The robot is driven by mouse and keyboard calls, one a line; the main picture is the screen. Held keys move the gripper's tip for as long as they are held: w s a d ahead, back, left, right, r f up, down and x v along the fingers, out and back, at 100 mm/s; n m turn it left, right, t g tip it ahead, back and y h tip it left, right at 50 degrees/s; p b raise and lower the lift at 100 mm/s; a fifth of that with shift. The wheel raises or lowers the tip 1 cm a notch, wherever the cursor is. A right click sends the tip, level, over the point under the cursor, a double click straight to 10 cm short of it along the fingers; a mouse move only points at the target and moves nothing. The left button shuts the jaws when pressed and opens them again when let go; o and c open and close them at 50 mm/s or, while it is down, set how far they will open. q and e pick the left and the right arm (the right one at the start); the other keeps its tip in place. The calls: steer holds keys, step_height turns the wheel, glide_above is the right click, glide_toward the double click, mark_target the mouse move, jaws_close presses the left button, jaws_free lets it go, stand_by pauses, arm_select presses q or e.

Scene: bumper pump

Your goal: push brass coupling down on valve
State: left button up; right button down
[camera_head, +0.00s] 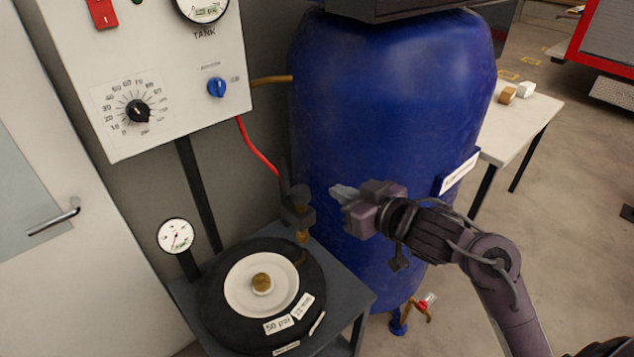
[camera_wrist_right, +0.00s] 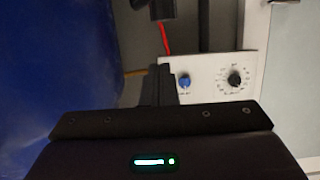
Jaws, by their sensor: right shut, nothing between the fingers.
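The brass coupling (camera_head: 302,236) is at the bottom of a dark inflator head (camera_head: 297,207) at the end of the red hose (camera_head: 260,150). It stands roughly upright at the right back of the black tyre (camera_head: 222,325). A brassy valve stem (camera_head: 301,258) shows just below it; I cannot tell whether they touch. My right gripper (camera_head: 342,192) is shut and empty, to the right of the inflator head, apart from it and pointing left. Its dark fingers (camera_wrist_right: 164,85) show together in the right wrist view. My left gripper is not in view.
The tyre lies on a dark stand (camera_head: 350,292) beside a dial gauge (camera_head: 175,236). The blue tank (camera_head: 385,95) is close behind my right gripper. A white control panel (camera_head: 165,95) with knobs is at upper left; a white table (camera_head: 520,125) stands at right.

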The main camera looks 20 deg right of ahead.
steer(key=shift+s+a+r+y, duration=0.1)
steer(key=shift+s+r+y, duration=0.05)
steer(key=shift+r, duration=0.35)
steer(key=shift+s+a+r+y, duration=0.1)
steer(key=shift+r+y, duration=0.05)
steer(key=shift+r, duration=0.3)
steer(key=w+a+f+p, duration=0.1)
steer(key=w+a+f, duration=0.2)
steer(key=w+f, duration=0.3)
steer(key=w, duration=0.3)
steer(key=shift+a+f+p, duration=0.15)
steer(key=shift+f+p, duration=0.15)
steer(key=shift+w, duration=0.1)
